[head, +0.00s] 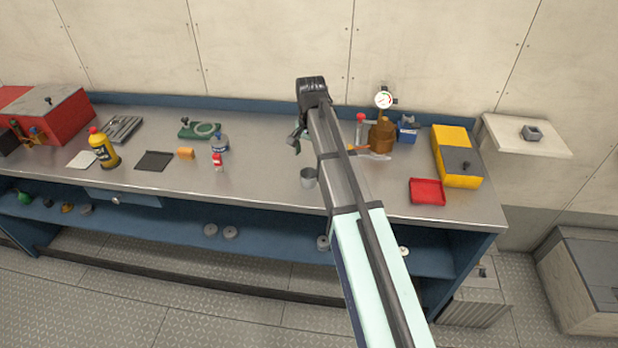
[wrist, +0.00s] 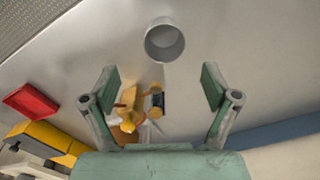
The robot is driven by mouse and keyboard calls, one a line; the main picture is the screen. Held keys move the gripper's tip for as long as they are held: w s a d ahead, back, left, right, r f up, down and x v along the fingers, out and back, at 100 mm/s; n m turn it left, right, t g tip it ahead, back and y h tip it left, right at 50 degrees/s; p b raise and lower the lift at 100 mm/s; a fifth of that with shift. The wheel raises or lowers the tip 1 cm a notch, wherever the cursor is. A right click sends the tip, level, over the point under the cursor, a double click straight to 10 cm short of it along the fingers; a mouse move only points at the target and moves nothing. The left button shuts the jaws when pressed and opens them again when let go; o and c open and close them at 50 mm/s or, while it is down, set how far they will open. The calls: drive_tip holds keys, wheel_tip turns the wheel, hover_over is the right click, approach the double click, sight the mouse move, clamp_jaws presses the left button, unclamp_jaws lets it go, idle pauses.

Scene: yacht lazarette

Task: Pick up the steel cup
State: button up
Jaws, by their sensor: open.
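The steel cup (head: 308,178) is a small grey cup standing upright on the metal bench, just left of my arm in the head view. In the wrist view the cup (wrist: 164,40) shows from above with its round mouth open, ahead of my fingers and roughly midway between them. My gripper (wrist: 159,88) is open and empty, with its two green-padded fingers spread wide. In the head view my gripper (head: 297,142) is mostly hidden behind my arm, above the bench and behind the cup. It is apart from the cup.
Right of my arm are a red tray (head: 427,192), a yellow case (head: 456,160), a brown pump-like device (head: 381,137) and a gauge (head: 384,99). Bench space left of the cup is clear.

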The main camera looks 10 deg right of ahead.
sight(309, 174)
wheel_tip(309, 174, down, 3)
drive_tip(key=shift+f+p, duration=0.15)
drive_tip(key=shift+p, duration=0.15)
drive_tip(key=shift+w+a+f+p, duration=0.1)
drive_tip(key=shift+f+p, duration=0.5)
drive_tip(key=shift+f, duration=0.75)
drive_tip(key=shift+w+a+f+p, duration=0.1)
drive_tip(key=shift+f+p, duration=0.45)
drive_tip(key=shift+f, duration=0.75)
drive_tip(key=c, duration=1.3)
